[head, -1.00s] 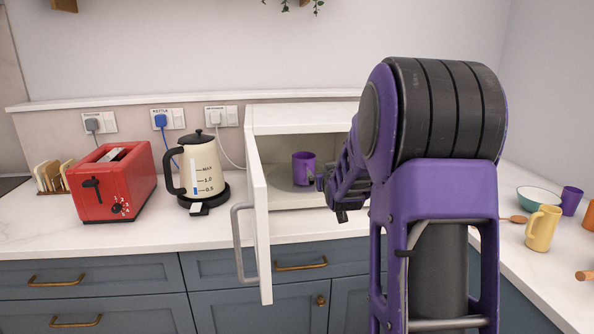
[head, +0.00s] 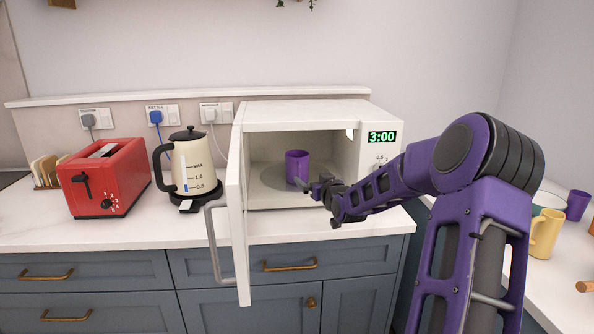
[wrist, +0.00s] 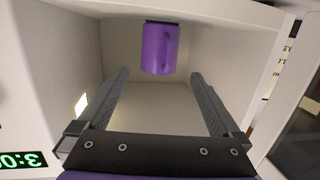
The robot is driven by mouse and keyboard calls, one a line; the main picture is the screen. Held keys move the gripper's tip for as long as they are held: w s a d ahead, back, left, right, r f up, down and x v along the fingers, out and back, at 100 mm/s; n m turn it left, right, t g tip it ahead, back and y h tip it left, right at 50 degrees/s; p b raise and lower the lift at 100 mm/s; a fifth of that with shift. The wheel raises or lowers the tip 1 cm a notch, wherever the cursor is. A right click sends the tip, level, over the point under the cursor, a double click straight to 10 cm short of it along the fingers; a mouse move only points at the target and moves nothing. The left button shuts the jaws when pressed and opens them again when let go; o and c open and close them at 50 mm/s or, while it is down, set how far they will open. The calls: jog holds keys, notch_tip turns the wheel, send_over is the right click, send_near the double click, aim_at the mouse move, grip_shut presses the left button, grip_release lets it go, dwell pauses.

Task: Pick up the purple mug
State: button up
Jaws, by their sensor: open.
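The purple mug (head: 297,166) stands upright on the round plate inside the open microwave (head: 300,115). In the wrist view, which is upside down, the mug (wrist: 160,48) is beyond my fingertips and roughly centred between them. My gripper (head: 312,187) is at the microwave's opening, in front of the mug and a little to its right. Its two fingers are spread wide in the wrist view (wrist: 159,80), with nothing between them. They do not appear to touch the mug.
The microwave door (head: 237,200) stands open on the left of the opening. A kettle (head: 194,166) and red toaster (head: 105,178) are further left. Another purple cup (head: 577,205) and a yellow mug (head: 545,232) stand on the right counter. The display reads 3:00.

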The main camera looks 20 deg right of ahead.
send_near(307, 174)
jog(key=w+a, duration=0.1)
jog(key=w+a+r, duration=0.1)
jog(key=w, duration=0.1)
jog(key=shift+w+r, duration=0.25)
jog(key=shift+w, duration=0.05)
jog(key=shift+w+d+f, duration=0.1)
jog(key=shift+w, duration=1.25)
jog(key=shift+w+d, duration=0.1)
jog(key=shift+w, duration=1.25)
jog(key=shift+c, duration=0.2)
jog(key=c, duration=1.4)
grip_shut()
jog(key=shift+s+r, duration=0.1)
jog(key=shift+r, duration=0.2)
